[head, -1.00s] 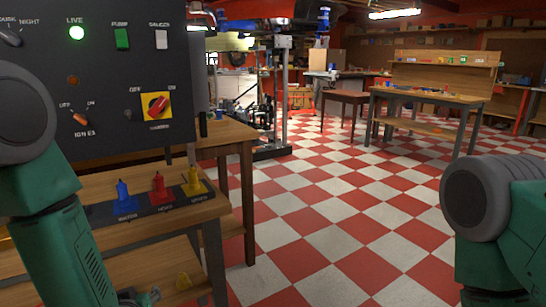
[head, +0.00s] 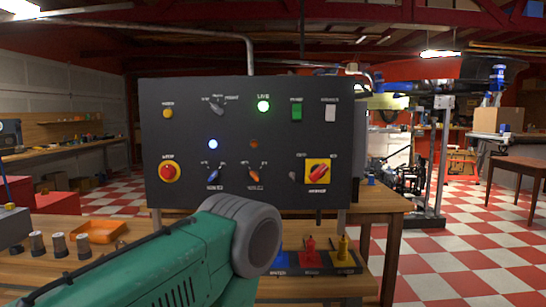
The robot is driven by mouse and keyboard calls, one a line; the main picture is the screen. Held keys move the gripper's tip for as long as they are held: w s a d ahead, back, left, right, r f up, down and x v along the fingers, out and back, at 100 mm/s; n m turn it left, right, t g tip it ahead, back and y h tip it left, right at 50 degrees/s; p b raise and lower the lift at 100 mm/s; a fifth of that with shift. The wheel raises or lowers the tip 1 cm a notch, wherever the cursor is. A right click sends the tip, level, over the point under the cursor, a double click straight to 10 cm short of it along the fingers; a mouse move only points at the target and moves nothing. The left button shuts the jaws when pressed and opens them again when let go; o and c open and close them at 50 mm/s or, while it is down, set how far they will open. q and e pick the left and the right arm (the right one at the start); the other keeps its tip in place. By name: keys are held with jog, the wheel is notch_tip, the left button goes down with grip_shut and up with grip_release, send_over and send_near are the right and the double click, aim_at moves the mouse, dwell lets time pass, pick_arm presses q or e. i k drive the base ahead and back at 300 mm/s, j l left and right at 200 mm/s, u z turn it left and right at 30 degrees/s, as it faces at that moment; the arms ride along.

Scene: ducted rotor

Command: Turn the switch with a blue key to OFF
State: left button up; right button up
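The switch with a blue key (head: 213,174) is on the lower middle-left of the black control panel (head: 285,120). Small OFF and ON marks seem to stand above it; the key's exact angle is too small to tell. My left arm comes in from the bottom left and passes below the panel, with a grey joint under the keys. Its gripper is not in view. My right arm and gripper are not in view.
The panel also has a red stop button (head: 169,172), a red rotary switch on a yellow plate (head: 317,172) and a lit green LIVE lamp (head: 264,106). Blue, red and yellow connectors stand below. An orange tray (head: 98,231) lies on the bench at left.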

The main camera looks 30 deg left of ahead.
aim_at(214, 174)
jog(key=u, duration=1.4)
